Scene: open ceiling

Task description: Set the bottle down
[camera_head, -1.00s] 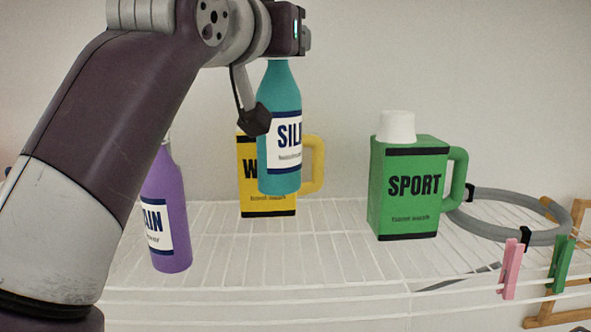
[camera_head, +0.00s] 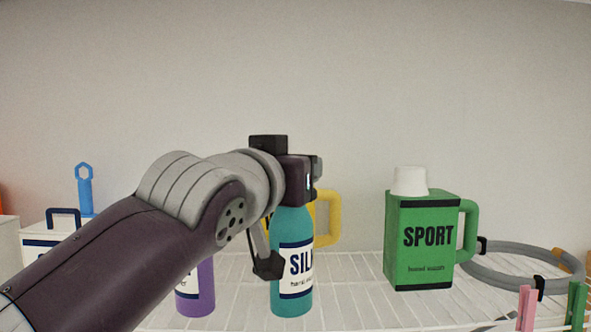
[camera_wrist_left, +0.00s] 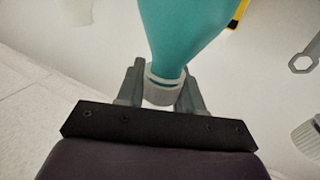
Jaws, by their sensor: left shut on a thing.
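My left gripper (camera_head: 292,203) is shut on the neck and cap of a teal bottle (camera_head: 291,305), which stands upright with a white and navy label. Its base is low, close to the white wire shelf (camera_head: 350,300); I cannot tell whether it touches. In the left wrist view the two fingers (camera_wrist_left: 162,90) are on both sides of the pale cap, with the teal body (camera_wrist_left: 180,28) beyond. My right gripper is not in view.
A purple bottle (camera_head: 196,290) stands left of the teal one, partly behind my arm. A yellow jug (camera_head: 328,215) is behind it. A green SPORT jug (camera_head: 420,245) stands right, with shelf between. A grey hose (camera_head: 515,280) and clothespins (camera_head: 526,308) are at far right.

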